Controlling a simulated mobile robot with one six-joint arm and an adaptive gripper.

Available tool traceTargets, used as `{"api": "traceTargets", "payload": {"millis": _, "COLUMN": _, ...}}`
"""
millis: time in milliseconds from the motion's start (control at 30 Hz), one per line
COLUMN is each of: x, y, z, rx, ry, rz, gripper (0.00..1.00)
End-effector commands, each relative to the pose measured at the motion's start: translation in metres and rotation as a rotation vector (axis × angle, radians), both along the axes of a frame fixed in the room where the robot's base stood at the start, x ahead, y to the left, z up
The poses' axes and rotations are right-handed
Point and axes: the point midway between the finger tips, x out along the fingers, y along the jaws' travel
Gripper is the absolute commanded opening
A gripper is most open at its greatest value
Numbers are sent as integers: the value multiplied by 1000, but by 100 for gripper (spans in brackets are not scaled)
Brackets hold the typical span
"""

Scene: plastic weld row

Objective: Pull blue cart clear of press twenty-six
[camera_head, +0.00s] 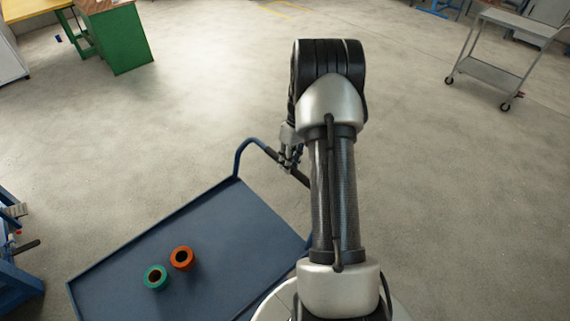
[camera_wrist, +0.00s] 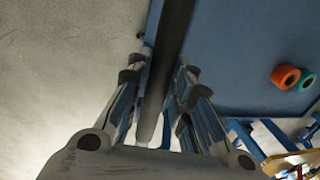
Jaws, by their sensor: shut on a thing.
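The blue cart (camera_head: 225,235) stands at the lower left in the head view, with a flat blue top and a raised handle at its far end. The cart's handle (camera_head: 258,146) is a blue tube with a dark grip section. My gripper (camera_head: 287,163) is shut on the handle, partly hidden by my arm. In the wrist view, the dark handle bar (camera_wrist: 172,50) runs between the fingers of my gripper (camera_wrist: 160,75), and the blue cart top (camera_wrist: 235,50) lies beyond it. No press can be made out for certain.
An orange roll (camera_head: 182,258) and a green roll (camera_head: 155,278) sit on the cart top. A blue frame (camera_head: 15,265) stands close left of the cart. A green cabinet (camera_head: 120,40) is at the back left and a grey trolley (camera_head: 490,72) at the back right. The floor between is clear.

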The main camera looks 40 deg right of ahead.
Motion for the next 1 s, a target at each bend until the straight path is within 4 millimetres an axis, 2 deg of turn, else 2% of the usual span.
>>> {"api": "traceTargets", "payload": {"millis": 567, "x": 0, "y": -7, "z": 0, "rx": 1, "ry": 0, "rz": 1, "gripper": 0}}
{"api": "traceTargets", "payload": {"millis": 600, "x": 0, "y": -7, "z": 1, "rx": 1, "ry": 0, "rz": 1, "gripper": 22}}
{"api": "traceTargets", "payload": {"millis": 867, "x": 0, "y": -7, "z": 0, "rx": 1, "ry": 1, "rz": 0, "gripper": 39}}
{"api": "traceTargets", "payload": {"millis": 1000, "x": 0, "y": -7, "z": 0, "rx": 1, "ry": 1, "rz": 0, "gripper": 40}}
